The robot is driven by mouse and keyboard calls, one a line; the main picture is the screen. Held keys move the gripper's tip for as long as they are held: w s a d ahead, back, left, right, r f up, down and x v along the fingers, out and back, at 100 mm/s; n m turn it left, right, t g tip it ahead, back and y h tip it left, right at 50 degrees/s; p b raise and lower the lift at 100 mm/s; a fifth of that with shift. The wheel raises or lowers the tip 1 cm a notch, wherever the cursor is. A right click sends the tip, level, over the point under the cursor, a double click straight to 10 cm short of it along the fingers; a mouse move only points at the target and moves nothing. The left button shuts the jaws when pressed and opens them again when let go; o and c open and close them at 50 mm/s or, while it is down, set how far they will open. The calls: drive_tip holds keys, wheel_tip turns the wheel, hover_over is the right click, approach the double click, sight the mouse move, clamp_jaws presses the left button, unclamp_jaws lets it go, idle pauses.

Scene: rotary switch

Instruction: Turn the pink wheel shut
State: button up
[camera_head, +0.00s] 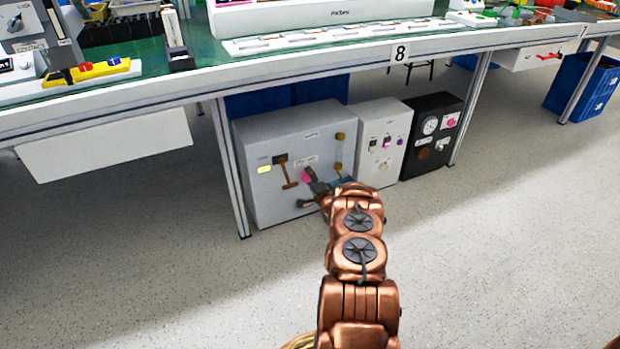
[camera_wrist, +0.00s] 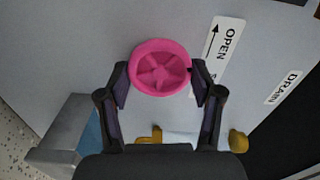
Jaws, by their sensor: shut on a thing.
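The pink wheel (camera_wrist: 160,67) is a round handwheel with spokes on the light grey panel, seen near the top middle of the wrist view. My gripper (camera_wrist: 157,82) has one finger on each side of the wheel, at its left and right rim, and is shut on it. In the head view my gripper (camera_head: 314,188) reaches to the front of the large grey box (camera_head: 262,150) under the bench. There the wheel (camera_head: 306,175) is partly hidden by my gripper.
An OPEN label with an arrow (camera_wrist: 219,52) is right of the wheel, and a DRAIN label (camera_wrist: 284,87) lies farther right. A white box (camera_head: 382,128) and a black box (camera_head: 434,115) stand right of the grey box. A bench leg (camera_head: 232,170) stands at its left. The floor in front is clear.

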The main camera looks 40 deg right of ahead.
drive_tip(key=shift+m, duration=2)
drive_tip(key=o, duration=1.1)
drive_tip(key=shift+o, duration=0.2)
drive_tip(key=v, duration=1.2)
drive_tip(key=shift+w, duration=0.1)
